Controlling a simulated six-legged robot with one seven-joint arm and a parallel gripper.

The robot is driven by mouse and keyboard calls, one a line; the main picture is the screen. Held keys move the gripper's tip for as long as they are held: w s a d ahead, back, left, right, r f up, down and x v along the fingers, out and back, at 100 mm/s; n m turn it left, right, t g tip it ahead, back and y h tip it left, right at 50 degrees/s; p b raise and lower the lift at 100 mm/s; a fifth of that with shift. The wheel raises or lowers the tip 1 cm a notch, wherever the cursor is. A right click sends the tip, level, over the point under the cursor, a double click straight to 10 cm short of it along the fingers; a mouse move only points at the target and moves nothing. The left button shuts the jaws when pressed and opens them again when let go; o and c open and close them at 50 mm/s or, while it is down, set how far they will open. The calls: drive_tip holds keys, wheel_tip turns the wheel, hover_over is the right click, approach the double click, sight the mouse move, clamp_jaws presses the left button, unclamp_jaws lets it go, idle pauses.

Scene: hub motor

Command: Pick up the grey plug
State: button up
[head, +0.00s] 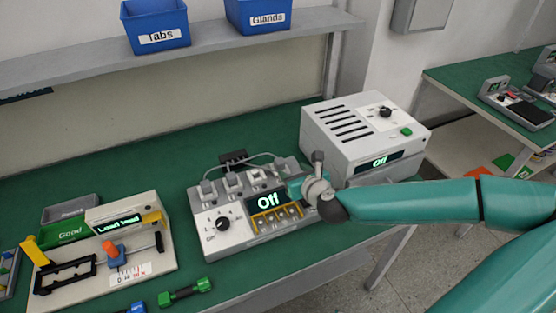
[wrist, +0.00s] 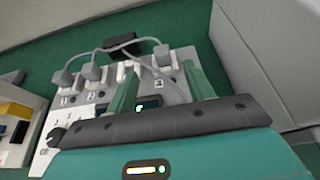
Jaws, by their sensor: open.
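Several grey plugs stand in a row along the back of the white test box, with grey cables running to a dark block behind them. The rightmost grey plug (wrist: 162,56) appears between and just beyond my open fingertips (wrist: 159,72) in the wrist view; contact cannot be told. Two other grey plugs, one at the left (wrist: 62,78) and one beside it (wrist: 92,71), show clear of the fingers. In the head view my gripper (head: 299,187) is over the box's right end, near the rightmost plug (head: 280,164). My wrist hides part of that end.
The test box (head: 228,240) has a display reading "Off". A larger vented grey unit (head: 365,140) stands close on the right. A fixture with a "Good" tray (head: 70,232) is at the left. A green handled part (head: 186,292) lies in front. Green bench behind is clear.

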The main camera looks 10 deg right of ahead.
sight(280, 160)
drive_tip(key=shift+x, duration=0.95)
drive_tip(key=x, duration=1.2)
drive_tip(key=shift+f, duration=0.3)
drive_tip(key=c, duration=1.1)
